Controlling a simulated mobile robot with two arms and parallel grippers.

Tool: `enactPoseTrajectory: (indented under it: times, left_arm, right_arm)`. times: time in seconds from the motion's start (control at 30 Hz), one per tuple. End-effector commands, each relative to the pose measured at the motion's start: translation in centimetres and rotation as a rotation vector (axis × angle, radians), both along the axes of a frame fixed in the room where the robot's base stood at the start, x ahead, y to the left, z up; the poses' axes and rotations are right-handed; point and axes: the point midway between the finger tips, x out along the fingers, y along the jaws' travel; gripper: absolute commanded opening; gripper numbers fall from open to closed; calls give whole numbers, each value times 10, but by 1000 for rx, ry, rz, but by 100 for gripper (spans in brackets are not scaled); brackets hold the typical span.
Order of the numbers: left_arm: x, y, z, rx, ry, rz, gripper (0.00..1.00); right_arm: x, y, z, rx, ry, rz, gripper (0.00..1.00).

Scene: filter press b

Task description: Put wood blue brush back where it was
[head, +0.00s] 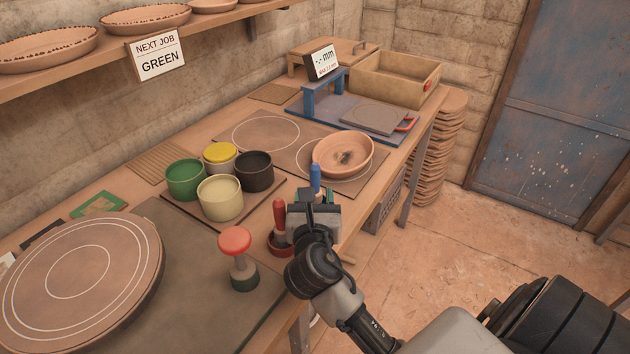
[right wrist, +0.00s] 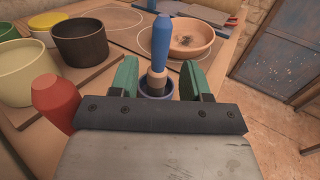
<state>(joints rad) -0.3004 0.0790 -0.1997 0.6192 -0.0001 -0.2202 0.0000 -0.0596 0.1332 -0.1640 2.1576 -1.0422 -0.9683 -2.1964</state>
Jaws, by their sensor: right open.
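The blue-handled wood brush (head: 315,176) stands upright past my right gripper (head: 316,196). In the right wrist view, the brush (right wrist: 161,45) stands in a dark blue cup (right wrist: 157,86), with its blue handle up and its wooden part low. The green fingers of my right gripper (right wrist: 159,80) are open, one on each side of the brush and cup, with gaps visible. The gripper body hides the cup in the head view. My left gripper is not in view.
A red brush (head: 279,216) stands in a red cup (head: 280,243) close left of the gripper. Green, yellow, cream and black pots (head: 253,170) stand on a board. A clay dish (head: 343,154) lies beyond. A red-topped stamp (head: 236,252) stands nearer.

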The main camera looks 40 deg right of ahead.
Motion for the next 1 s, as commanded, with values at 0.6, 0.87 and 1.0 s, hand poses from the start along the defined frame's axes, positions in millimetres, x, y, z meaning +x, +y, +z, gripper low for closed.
enactPoseTrajectory:
  times: [0.6,0.87,1.0]
  left_arm:
    - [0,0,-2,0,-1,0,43]
    - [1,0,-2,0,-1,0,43]
    - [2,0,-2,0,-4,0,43]
  right_arm:
    - [-36,26,0,1,-1,-1,47]
    - [-36,26,0,1,-1,-1,47]
    - [-36,26,0,1,-1,-1,47]
